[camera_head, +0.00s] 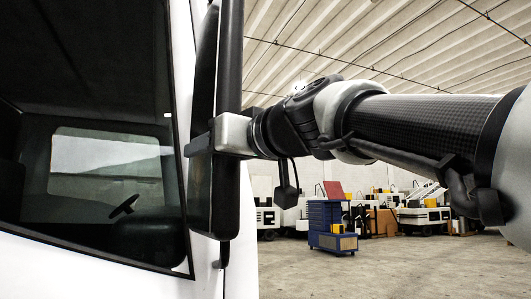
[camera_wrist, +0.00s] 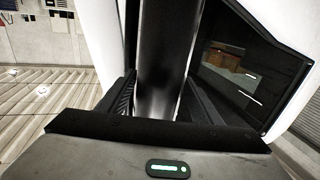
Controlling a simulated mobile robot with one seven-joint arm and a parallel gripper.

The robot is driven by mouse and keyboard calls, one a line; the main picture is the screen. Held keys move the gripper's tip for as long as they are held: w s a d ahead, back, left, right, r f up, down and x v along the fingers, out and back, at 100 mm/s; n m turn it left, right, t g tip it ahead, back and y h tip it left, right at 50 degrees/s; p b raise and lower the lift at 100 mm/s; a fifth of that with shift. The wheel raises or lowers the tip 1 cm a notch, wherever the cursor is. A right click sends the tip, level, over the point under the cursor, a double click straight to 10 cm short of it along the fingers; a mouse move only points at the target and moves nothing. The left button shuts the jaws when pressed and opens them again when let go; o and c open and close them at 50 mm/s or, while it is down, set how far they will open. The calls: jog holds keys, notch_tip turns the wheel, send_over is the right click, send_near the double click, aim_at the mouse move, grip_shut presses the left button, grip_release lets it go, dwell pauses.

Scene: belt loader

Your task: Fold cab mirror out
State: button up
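The cab mirror (camera_head: 228,60) is a tall black upright part beside the white cab, at the left of centre in the head view. It runs from the top edge down past my gripper to its lower end. My gripper (camera_head: 200,144) reaches across it from the right at mid-height. In the wrist view, the mirror's dark glossy upright (camera_wrist: 165,55) stands between the two black fingers of my gripper (camera_wrist: 160,85). The fingers lie close along both sides of it. I cannot tell whether they press on it.
The white cab with its dark side window (camera_head: 95,170) fills the left, close to the mirror; the window also shows in the wrist view (camera_wrist: 235,70). A blue tool cabinet (camera_head: 325,222) stands farther back. The concrete floor (camera_head: 390,270) at right is clear.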

jog(key=shift+f, duration=0.1)
jog(key=shift+d, duration=0.15)
jog(key=b+v, duration=0.2)
jog(key=v, duration=1.5)
jog(key=shift+s, duration=0.2)
